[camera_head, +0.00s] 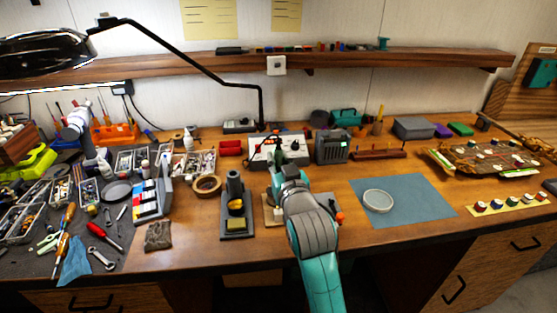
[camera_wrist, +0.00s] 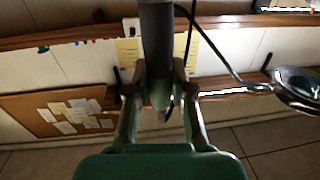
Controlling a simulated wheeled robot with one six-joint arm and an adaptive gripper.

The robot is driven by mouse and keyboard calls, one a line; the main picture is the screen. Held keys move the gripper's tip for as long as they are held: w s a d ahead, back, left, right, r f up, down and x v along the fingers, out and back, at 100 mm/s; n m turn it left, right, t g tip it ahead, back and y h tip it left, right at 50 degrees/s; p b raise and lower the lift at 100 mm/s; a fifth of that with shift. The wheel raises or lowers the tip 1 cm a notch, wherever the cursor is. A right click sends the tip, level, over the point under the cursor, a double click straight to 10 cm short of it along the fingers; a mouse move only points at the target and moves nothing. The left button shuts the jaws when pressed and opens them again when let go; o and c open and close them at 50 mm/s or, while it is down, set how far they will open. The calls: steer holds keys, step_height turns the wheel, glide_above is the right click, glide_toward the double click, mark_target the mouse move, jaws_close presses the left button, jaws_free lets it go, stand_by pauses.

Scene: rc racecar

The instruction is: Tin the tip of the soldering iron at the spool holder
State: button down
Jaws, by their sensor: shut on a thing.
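My gripper (camera_head: 283,174) is at the bench's middle, in front of the grey soldering station (camera_head: 290,146). In the wrist view my gripper (camera_wrist: 160,82) is shut on the dark round handle of the soldering iron (camera_wrist: 157,35), with a finger on each side. The iron's tip cannot be made out in either view. A pale base (camera_head: 271,214), perhaps the spool holder, lies beneath my gripper, mostly hidden by my arm; I cannot tell whether the tip touches anything there. The dark iron stand (camera_head: 235,222) with its yellow insert is just left of it.
A blue mat (camera_head: 415,207) with a round white dish (camera_head: 377,201) lies to the right. A brown tape roll (camera_head: 206,186) and cluttered tools are left. A dark boxy device (camera_head: 331,147) stands behind my arm. A black lamp (camera_head: 45,55) hangs over the left side.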

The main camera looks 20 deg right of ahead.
mark_target(279, 144)
steer(key=shift+f, duration=0.55)
stand_by(2.2)
steer(key=shift+r, duration=3)
